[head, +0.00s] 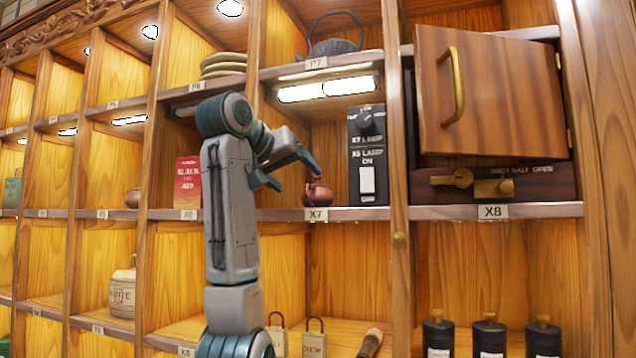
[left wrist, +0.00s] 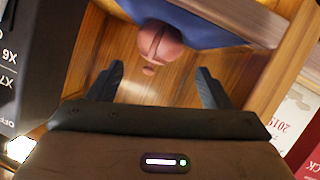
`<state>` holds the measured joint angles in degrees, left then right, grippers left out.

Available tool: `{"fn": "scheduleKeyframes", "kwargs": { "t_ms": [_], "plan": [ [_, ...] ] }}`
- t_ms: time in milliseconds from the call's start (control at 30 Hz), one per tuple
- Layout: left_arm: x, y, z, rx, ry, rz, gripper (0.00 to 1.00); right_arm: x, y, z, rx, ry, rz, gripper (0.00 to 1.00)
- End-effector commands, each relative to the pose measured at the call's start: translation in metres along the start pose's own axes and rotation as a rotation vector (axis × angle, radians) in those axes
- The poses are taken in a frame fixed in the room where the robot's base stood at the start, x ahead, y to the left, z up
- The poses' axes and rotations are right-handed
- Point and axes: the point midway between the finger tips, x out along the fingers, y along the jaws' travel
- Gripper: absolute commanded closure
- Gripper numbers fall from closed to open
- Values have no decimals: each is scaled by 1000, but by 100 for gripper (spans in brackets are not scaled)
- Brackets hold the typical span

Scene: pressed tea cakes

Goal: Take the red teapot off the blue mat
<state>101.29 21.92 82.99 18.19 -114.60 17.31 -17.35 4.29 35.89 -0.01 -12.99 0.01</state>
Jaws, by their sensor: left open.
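The red teapot (head: 318,193) stands in the X7 compartment near its front edge. The left wrist view shows it from above, its round reddish-brown body (left wrist: 157,42) upon the blue mat (left wrist: 208,36). I cannot make out the mat in the head view. My left gripper (head: 294,176) is open and empty, just left of the teapot in the head view. In the left wrist view its two fingers (left wrist: 160,72) are spread apart, with the teapot beyond the gap between them. My right gripper is not in view.
A black lamp switch box (head: 367,155) stands right of the teapot. A wooden divider (left wrist: 285,58) and a red box (head: 188,183) are to its left. A wooden door (head: 492,95) hangs ajar at the right. A dark kettle (head: 333,46) sits on the shelf above.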

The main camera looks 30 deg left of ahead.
Motion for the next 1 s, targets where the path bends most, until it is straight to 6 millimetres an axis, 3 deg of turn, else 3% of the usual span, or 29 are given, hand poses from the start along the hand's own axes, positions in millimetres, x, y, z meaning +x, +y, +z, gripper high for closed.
{"fn": "scheduleKeyframes", "kwargs": {
  "t_ms": [33,200,333,533,800,1000],
  "plan": [
    [0,2,-5,2,-1,-2,27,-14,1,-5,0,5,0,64],
    [3,3,-2,7,-3,-2,27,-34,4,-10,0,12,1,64],
    [23,2,1,7,-5,-1,27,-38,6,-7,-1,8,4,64],
    [35,1,2,6,-3,0,27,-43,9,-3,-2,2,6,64],
    [65,-1,0,6,-6,-2,27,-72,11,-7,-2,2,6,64],
    [84,-1,2,7,-2,0,27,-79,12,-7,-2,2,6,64]
  ]
}}
